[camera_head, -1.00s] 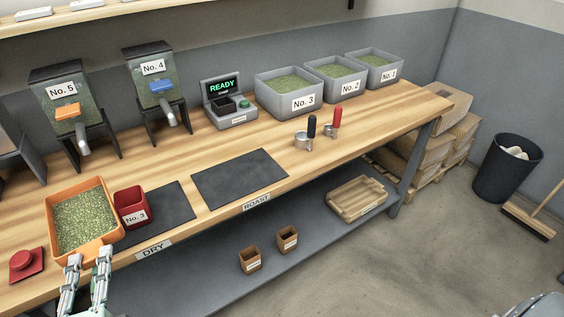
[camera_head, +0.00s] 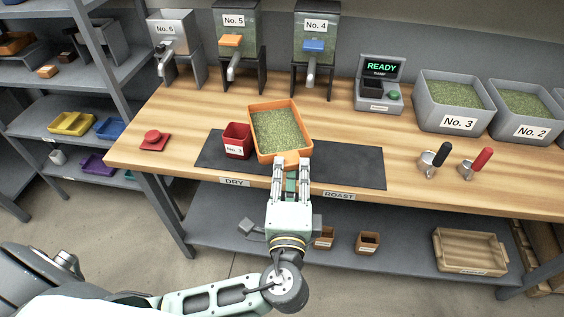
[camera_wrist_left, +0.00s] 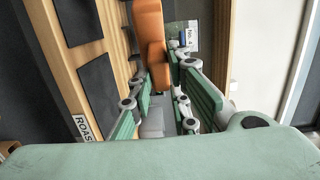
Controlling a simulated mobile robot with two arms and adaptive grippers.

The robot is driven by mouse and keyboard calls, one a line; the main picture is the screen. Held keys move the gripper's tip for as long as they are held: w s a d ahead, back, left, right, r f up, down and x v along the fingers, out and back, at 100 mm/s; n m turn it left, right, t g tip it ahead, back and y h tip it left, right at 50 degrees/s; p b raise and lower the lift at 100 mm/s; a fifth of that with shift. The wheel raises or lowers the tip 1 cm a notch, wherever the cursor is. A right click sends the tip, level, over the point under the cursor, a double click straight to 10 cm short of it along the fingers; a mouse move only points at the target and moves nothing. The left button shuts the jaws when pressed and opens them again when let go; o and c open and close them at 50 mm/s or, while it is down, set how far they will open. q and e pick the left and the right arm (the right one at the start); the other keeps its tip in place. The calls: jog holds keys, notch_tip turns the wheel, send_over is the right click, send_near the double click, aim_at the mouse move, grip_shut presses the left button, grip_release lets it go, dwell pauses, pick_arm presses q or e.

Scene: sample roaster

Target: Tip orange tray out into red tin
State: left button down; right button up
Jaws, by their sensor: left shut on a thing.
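The orange tray (camera_head: 266,158) is full of green beans and is close to the right side of the red tin (camera_head: 231,140), partly over the dark mats. My left gripper (camera_head: 291,163) is shut on the tray's near wall. In the left wrist view, the tray (camera_wrist_left: 150,38) shows as an orange wall between the fingers (camera_wrist_left: 160,85). The tray looks close to level, and the beans are inside it. The red tin stands upright, labelled No. 3; its inside is dark. I cannot tell whether tray and tin touch. My right gripper is not in view.
A red square piece with a knob (camera_head: 153,140) lies left of the tin. Dispensers (camera_head: 313,45), a scale reading READY (camera_head: 380,85) and grey bean bins (camera_head: 455,105) line the back. Two handled scoops (camera_head: 432,160) stand at right. The mat (camera_head: 345,168) is bare at right.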

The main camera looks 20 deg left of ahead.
pick_arm(q)
jog(key=shift+s+a+r+n+g+y, duration=0.15)
jog(key=shift+s+a+r+n+y, duration=0.15)
jog(key=shift+r, duration=0.2)
jog(key=shift+s+a+r+n+g+y, duration=0.1)
jog(key=shift+a+r+n+g+y, duration=0.1)
jog(key=shift+r+y, duration=0.25)
jog(key=shift+s+a+r+y, duration=0.1)
jog(key=shift+s+a+y, duration=0.1)
jog(key=shift+a+y, duration=0.1)
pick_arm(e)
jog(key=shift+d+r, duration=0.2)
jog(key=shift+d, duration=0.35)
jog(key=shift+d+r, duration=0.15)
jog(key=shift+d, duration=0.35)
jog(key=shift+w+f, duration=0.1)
